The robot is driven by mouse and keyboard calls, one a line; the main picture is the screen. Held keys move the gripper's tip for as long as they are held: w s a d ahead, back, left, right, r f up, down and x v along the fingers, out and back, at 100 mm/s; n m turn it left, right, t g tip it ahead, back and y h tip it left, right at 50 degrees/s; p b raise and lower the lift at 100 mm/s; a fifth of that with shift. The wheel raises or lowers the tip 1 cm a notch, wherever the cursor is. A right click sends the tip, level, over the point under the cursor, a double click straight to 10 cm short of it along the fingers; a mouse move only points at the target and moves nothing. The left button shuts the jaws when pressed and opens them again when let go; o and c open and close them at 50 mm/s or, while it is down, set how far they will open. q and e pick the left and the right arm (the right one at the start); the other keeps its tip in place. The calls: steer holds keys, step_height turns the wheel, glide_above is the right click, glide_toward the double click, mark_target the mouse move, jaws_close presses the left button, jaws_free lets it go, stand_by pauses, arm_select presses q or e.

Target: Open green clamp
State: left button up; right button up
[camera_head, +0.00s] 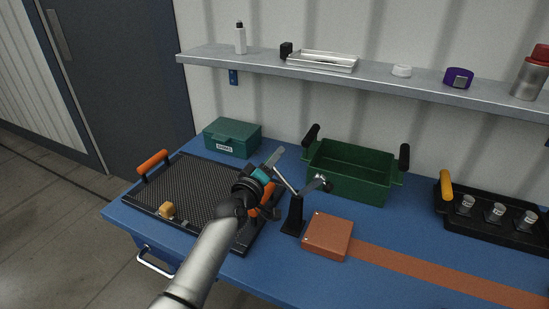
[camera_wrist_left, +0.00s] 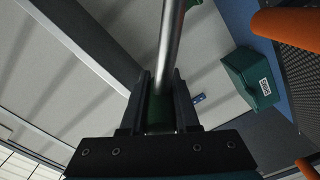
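The clamp is a black stand (camera_head: 293,214) with a metal lever (camera_head: 286,181) on the table's middle. My left gripper (camera_head: 271,164) is at the lever's upper end. In the left wrist view, a metal rod (camera_wrist_left: 171,45) runs down between my left fingers (camera_wrist_left: 158,100). A green piece (camera_wrist_left: 159,112) at its lower end fills the space between them, and the fingers look shut on it. In the head view this green grip is hidden or too small to make out. The right gripper is not in view.
A green crate (camera_head: 345,181) with black handles stands behind the clamp. A copper-coloured block (camera_head: 328,237) lies in front of it. A black tray (camera_head: 188,179) with orange handles lies left, under my arm. A teal box (camera_head: 233,137) is behind it. A shelf (camera_head: 395,73) runs above.

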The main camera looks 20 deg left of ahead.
arm_select(q)
steer(key=o, duration=0.5)
steer(key=shift+c, duration=0.2)
steer(key=shift+s, duration=0.1)
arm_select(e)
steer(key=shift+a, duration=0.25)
arm_select(q)
steer(key=shift+s, duration=0.25)
steer(key=s+p, duration=0.2)
steer(key=s, duration=1.2)
steer(key=shift+s+a+p, duration=0.25)
steer(key=shift+p, duration=0.1)
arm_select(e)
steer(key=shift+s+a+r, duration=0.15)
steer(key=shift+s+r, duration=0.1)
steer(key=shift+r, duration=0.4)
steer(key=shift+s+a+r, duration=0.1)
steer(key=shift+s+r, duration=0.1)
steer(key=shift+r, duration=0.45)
